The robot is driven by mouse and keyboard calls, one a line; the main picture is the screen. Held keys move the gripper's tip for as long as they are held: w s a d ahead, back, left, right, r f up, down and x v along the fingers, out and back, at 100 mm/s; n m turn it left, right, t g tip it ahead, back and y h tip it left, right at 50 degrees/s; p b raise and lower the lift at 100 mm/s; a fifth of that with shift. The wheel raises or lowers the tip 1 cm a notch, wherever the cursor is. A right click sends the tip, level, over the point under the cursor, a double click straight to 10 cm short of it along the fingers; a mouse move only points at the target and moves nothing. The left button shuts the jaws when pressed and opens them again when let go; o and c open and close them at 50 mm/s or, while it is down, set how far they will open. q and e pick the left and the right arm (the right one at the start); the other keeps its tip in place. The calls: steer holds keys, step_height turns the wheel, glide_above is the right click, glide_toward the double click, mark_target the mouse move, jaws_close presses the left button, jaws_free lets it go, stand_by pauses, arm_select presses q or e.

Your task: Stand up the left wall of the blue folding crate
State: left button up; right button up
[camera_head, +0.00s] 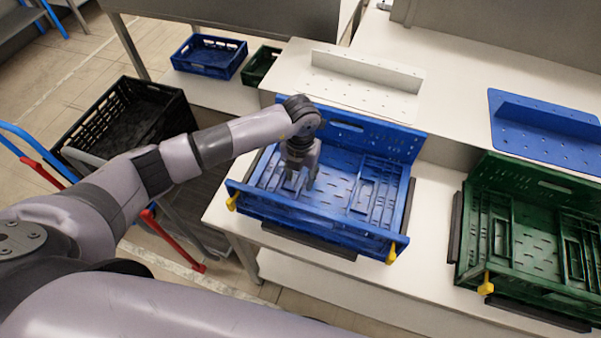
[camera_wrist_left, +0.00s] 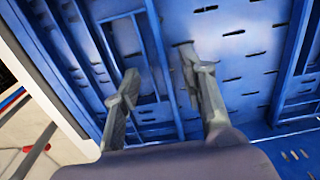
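The blue folding crate (camera_head: 318,226) sits on the white table, with its long back and front walls upright. Its left wall (camera_head: 268,180) appears folded flat inside, partly hidden by my gripper. The right wall (camera_head: 378,195) also lies folded down inside. My left gripper (camera_head: 301,184) points down into the left half of the crate, at or just above the folded left wall. In the left wrist view its two fingers (camera_wrist_left: 162,75) are spread apart with nothing between them, over a slotted blue panel. Whether the fingertips touch it I cannot tell. My right gripper is out of view.
A green folding crate (camera_head: 540,285) stands to the right. A white perforated piece (camera_head: 365,75) and a blue one (camera_head: 545,125) lie on the raised surface behind. A black crate (camera_head: 125,120) stands at left. Small blue (camera_head: 208,60) and green (camera_head: 258,66) crates stand farther back.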

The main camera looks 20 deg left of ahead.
arm_select(q)
steer(key=shift+f, duration=0.1)
steer(key=shift+c, duration=0.4)
jaws_close()
stand_by(0.5)
